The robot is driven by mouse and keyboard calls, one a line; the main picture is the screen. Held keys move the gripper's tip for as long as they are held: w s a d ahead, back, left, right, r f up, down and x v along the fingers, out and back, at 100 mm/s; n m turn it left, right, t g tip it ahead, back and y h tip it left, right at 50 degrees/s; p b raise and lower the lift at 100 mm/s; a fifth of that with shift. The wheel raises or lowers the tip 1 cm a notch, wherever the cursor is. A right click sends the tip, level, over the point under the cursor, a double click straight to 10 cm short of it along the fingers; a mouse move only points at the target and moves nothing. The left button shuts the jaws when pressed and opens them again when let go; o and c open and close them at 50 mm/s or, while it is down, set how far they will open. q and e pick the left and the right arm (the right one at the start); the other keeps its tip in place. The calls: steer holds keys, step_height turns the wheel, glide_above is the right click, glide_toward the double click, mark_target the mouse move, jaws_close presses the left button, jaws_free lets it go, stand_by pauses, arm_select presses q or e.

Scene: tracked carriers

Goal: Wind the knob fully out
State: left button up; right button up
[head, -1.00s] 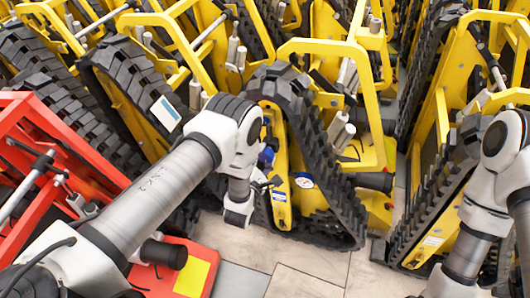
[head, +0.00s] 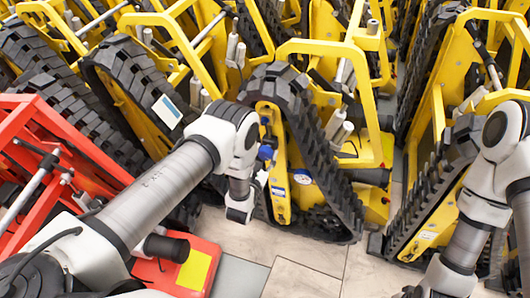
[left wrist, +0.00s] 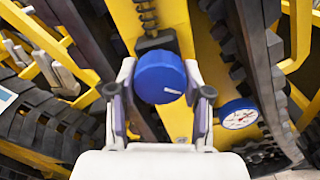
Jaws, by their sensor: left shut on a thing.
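The blue knob (left wrist: 160,78) sits on the yellow frame of a tracked carrier and has a small white mark near its lower edge. A spring-like threaded part (left wrist: 158,40) lies beyond the knob. My right arm comes in at the right, but its gripper does not show.
A round gauge with a blue rim (left wrist: 239,114) is close to the right finger. Black tracks (head: 325,170) flank the yellow frame. A red carrier (head: 50,150) stands at the left. Tiled floor (head: 300,262) is clear in front.

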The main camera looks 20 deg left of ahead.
stand_by(0.3)
arm_select(q)
steer(key=o, duration=1.2)
steer(key=shift+c, duration=0.2)
steer(key=s, duration=0.7)
steer(key=shift+s+a, duration=0.15)
steer(key=shift+s, duration=0.1)
